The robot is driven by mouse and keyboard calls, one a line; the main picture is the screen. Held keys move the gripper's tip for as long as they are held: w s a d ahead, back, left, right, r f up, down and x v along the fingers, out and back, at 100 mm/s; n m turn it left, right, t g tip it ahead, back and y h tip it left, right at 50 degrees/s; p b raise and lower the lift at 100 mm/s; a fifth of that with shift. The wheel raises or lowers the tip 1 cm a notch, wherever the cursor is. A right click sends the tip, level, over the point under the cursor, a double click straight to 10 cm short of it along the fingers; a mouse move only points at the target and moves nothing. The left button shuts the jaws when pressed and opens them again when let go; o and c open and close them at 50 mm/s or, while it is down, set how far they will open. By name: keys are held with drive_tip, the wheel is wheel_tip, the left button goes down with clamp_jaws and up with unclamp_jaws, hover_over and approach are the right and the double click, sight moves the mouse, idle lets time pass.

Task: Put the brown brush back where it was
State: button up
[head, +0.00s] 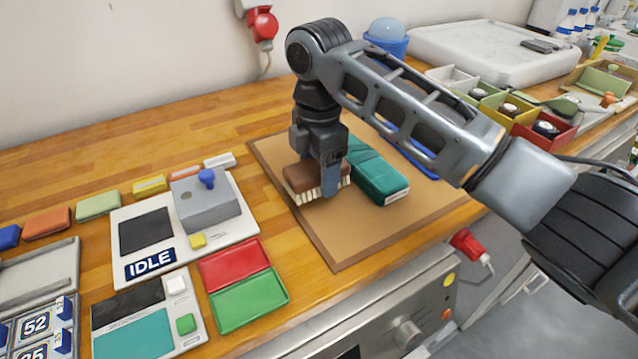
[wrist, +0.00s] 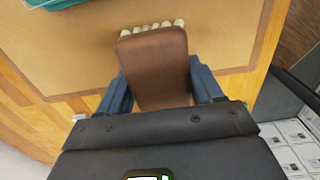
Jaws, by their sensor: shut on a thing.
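The brown brush (head: 304,179) has a brown back and pale bristles pointing down. My gripper (head: 328,180) is shut on it, with one finger in front of it in the head view. In the wrist view the brown back of the brush (wrist: 155,62) lies between my two blue-grey fingers (wrist: 158,92), with bristle tips showing past its far end. The brush is over the tan mat (head: 345,237); I cannot tell whether its bristles touch the mat.
A teal-green case or brush (head: 377,172) lies on the mat just right of the brown brush. Left are a device reading IDLE (head: 150,262), a red tray (head: 234,264) and a green tray (head: 249,300). Colored bins (head: 540,128) and a white slab (head: 480,55) stand at the back right. The mat's front is clear.

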sight(319, 199)
drive_tip(key=shift+f+p, duration=0.3)
drive_tip(key=shift+f, duration=1.75)
drive_tip(key=o, duration=1.2)
drive_tip(key=shift+f, duration=0.1)
wheel_tip(319, 199, up, 12)
drive_tip(key=shift+r+b, duration=0.15)
drive_tip(key=shift+b, duration=0.55)
